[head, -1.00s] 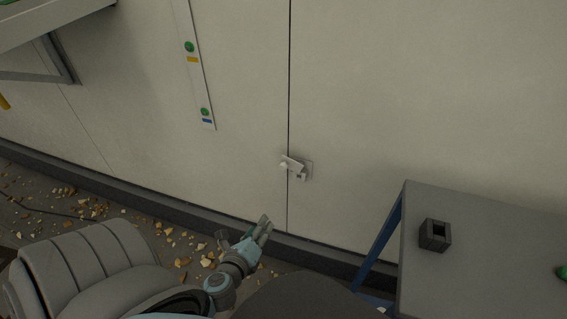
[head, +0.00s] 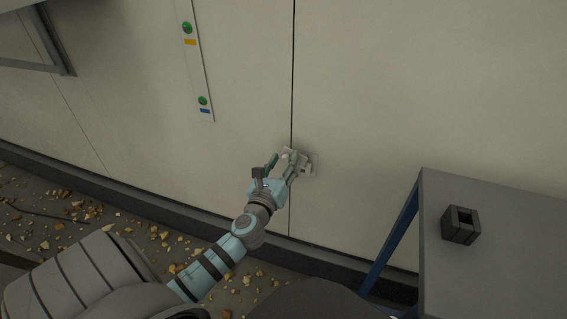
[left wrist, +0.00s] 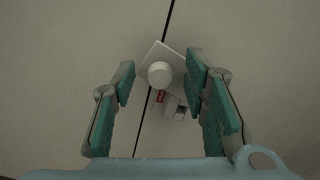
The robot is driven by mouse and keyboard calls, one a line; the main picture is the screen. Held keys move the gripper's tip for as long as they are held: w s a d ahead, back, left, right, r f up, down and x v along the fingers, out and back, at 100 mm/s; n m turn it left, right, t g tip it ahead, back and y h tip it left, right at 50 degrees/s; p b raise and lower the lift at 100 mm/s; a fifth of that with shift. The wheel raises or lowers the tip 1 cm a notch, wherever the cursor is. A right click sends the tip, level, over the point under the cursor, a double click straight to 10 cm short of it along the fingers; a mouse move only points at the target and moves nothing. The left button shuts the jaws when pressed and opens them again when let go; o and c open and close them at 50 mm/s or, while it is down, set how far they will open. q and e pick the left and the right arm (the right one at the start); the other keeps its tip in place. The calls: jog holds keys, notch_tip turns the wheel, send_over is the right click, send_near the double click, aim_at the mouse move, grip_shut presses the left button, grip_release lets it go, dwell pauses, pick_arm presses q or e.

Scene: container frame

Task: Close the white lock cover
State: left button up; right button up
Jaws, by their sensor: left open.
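The white lock cover (head: 291,154) is on the wall at the dark vertical seam, partly hidden by my gripper in the head view. In the left wrist view the cover (left wrist: 159,54) is a tilted white plate with a round white knob (left wrist: 160,74). A small red mark and a white lock body (left wrist: 176,108) show below and right of it. My left gripper (head: 282,165) is open in front of the lock. In the left wrist view its teal-padded fingers (left wrist: 160,90) stand on either side of the knob, with gaps to both. My right gripper is not in view.
A grey table (head: 500,205) with blue legs stands at the right, with a dark hollow block (head: 461,225) on it. A strip with green buttons (head: 197,70) is on the wall at upper left. Yellowish debris lies on the floor along the wall base.

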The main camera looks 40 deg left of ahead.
pick_arm(q)
jog(key=shift+w, duration=0.1)
grip_shut()
